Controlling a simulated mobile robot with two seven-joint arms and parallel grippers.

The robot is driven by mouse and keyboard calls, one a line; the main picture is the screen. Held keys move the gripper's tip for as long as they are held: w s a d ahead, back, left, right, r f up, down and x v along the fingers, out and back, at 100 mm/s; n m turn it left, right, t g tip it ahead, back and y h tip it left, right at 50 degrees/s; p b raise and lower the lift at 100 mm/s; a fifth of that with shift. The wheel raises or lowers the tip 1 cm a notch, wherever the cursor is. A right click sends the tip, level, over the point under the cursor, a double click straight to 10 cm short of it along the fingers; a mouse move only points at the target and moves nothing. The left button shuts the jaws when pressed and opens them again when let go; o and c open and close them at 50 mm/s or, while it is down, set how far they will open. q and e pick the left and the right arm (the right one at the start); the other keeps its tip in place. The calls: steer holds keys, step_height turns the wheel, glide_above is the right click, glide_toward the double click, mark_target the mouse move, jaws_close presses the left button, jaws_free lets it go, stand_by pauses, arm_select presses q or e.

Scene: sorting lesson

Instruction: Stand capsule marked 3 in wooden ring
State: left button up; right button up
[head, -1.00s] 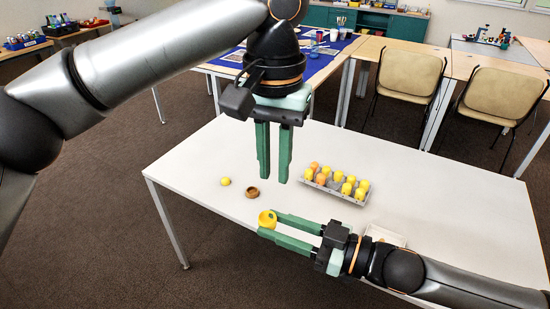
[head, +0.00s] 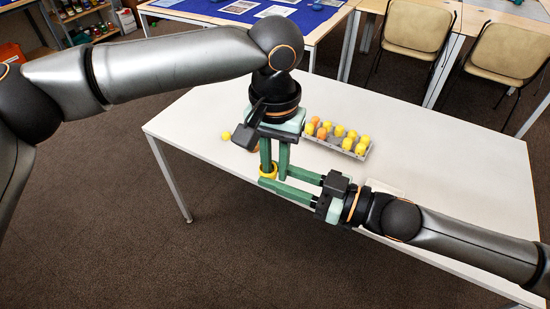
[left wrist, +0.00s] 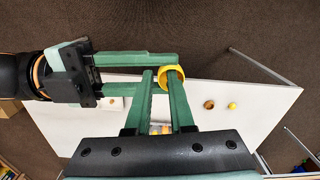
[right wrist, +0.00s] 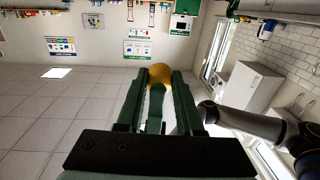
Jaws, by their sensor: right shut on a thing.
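A yellow round capsule (head: 268,171) is held between the fingertips of my right gripper (head: 274,178), above the table's front edge. It shows as a yellow rim in the left wrist view (left wrist: 181,71) and as a ball in the right wrist view (right wrist: 160,72). No number is readable on it. My left gripper (left wrist: 159,73) points down with its fingers apart. One of its fingers overlaps the capsule; I cannot tell whether it touches. The brown wooden ring (left wrist: 209,104) lies on the white table and is mostly hidden behind my left fingers in the head view.
A small yellow ball (head: 226,135) lies left of the ring. A grey tray (head: 325,146) with several yellow and orange capsules stands behind the grippers. The table's (head: 450,165) right part is clear. My two grippers are very close together.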

arm_select(q)
steer(key=shift+c, duration=0.2)
jaws_close()
arm_select(e)
steer(key=o, duration=1.1)
steer(key=shift+c, duration=0.2)
